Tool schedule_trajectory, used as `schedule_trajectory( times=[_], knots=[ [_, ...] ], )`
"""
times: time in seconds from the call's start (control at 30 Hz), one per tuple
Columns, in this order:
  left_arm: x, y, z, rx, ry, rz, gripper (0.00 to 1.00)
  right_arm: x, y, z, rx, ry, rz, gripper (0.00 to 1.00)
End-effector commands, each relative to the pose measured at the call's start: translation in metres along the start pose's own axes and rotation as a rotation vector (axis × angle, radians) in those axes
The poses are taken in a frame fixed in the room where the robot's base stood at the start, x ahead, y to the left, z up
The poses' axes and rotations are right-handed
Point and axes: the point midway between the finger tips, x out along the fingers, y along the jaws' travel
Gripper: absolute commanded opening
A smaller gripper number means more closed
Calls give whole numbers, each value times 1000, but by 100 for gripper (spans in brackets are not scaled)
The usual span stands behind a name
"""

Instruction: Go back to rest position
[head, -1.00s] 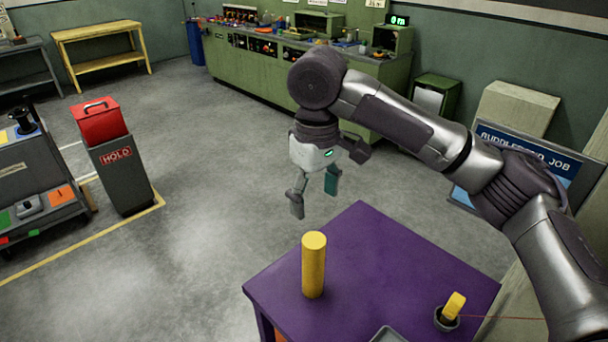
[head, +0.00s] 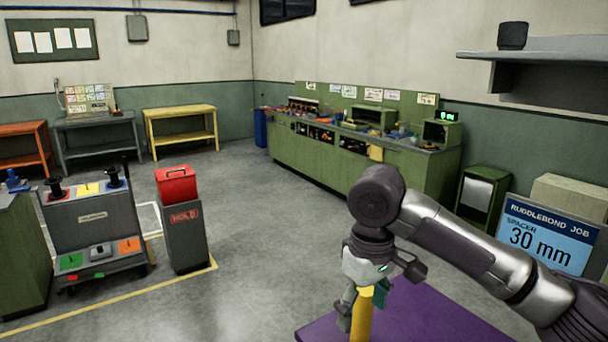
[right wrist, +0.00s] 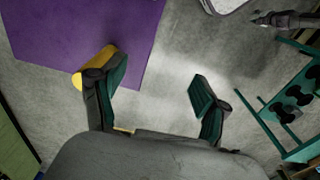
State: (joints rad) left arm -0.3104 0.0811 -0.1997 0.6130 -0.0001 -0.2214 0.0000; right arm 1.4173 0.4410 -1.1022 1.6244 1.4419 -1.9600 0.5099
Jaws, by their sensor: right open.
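My right gripper (head: 362,306) hangs over the near left corner of the purple table (head: 425,318) in the head view. Its fingers are open and empty; the right wrist view shows bare floor between them (right wrist: 158,85). A yellow cylinder (head: 361,325) shows just behind the fingers in the head view, partly covered by them. In the right wrist view the yellow cylinder (right wrist: 77,81) is beyond the left finger, outside the gap. I cannot tell whether they touch. My left gripper is not seen.
A red box (head: 176,186) sits on a grey HOLD stand (head: 186,235) at the left, beside a grey control cart (head: 95,222). A long green bench (head: 325,152) runs along the back. A job screen (head: 545,238) stands at the right. The middle floor (head: 265,240) is clear.

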Motion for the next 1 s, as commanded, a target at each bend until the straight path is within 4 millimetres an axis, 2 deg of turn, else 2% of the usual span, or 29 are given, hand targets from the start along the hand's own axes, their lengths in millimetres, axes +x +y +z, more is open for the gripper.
schedule_trajectory(
  times=[0.1,0.3,0.47,0.63,0.83,1.0],
  knots=[
    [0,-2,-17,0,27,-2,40,17,-8,-1,-26,11,-17,74],
    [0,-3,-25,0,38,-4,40,49,-26,-2,-72,47,-51,74],
    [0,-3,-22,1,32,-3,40,78,-44,0,-107,90,-90,74],
    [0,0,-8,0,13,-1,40,119,-71,6,-131,162,-152,74],
    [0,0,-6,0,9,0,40,174,-104,31,-79,306,-236,74],
    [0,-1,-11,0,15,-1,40,214,-108,72,60,398,-237,74]
  ],
)
